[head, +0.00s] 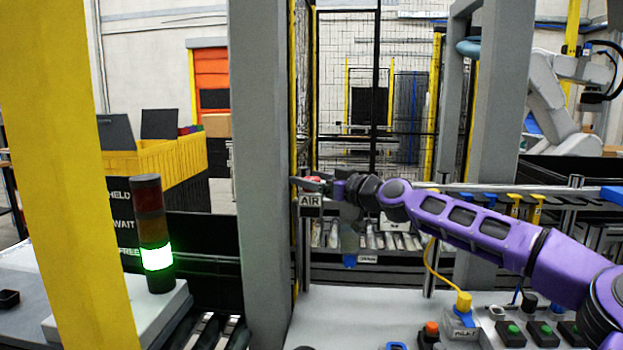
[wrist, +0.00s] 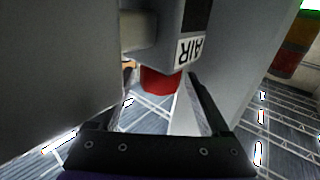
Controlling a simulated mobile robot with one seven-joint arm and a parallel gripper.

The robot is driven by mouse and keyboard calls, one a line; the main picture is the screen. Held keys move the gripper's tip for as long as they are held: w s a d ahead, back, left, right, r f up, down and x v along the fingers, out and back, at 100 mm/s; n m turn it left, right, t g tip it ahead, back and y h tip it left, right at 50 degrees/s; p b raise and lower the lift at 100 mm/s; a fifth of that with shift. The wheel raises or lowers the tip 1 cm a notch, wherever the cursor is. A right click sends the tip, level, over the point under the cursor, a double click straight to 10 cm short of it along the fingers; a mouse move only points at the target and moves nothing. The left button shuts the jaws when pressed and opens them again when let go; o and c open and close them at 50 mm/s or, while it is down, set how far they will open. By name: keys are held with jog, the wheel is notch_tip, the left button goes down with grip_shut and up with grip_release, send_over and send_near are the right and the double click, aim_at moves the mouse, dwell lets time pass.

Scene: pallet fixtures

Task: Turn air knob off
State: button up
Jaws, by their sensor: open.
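The red air knob (wrist: 160,80) sits under a grey block with a white AIR label (wrist: 190,50) in the wrist view. My gripper (wrist: 161,84) is open, with one finger on each side of the knob in the picture. I cannot tell whether the fingers touch it. In the head view my gripper (head: 308,184) reaches left to the grey post, just above the AIR label (head: 311,201). The knob is mostly hidden there by the fingers.
The grey post (head: 262,180) stands close beside my gripper. A stack light (head: 152,225) glows green at left. A control panel with buttons (head: 512,333) lies below my arm. A roller conveyor (head: 375,240) runs behind.

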grip_shut()
dwell(0.4)
